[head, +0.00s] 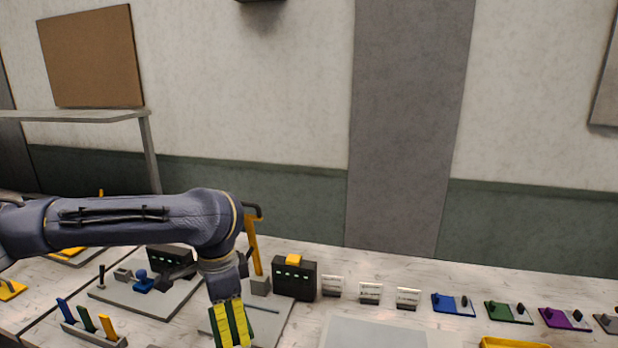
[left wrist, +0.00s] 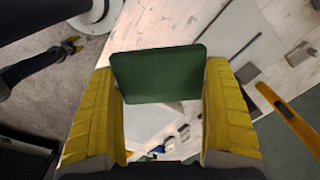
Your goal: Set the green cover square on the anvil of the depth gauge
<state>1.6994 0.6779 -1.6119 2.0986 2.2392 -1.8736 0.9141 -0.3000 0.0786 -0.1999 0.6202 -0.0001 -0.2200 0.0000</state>
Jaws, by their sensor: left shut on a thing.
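The green cover (left wrist: 157,75) is a flat dark green plate with rounded corners. In the left wrist view it spans the gap between the two yellow fingers of my left gripper (left wrist: 162,110), which is shut on it. In the head view my left gripper (head: 231,327) points down over a grey base plate (head: 268,322), with a green strip of the cover between its fingers. Behind it stand a yellow post (head: 252,245), a small grey block (head: 260,285) and a dark box (head: 294,279) with lit marks. No label shows which part is the anvil.
A rack with blue, green and yellow pieces (head: 94,334) stands at front left. Another grey plate with a blue knob (head: 142,281) lies behind it. Small white signs (head: 370,292) and coloured plates (head: 508,312) line the right. A pale panel (head: 385,334) lies front centre.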

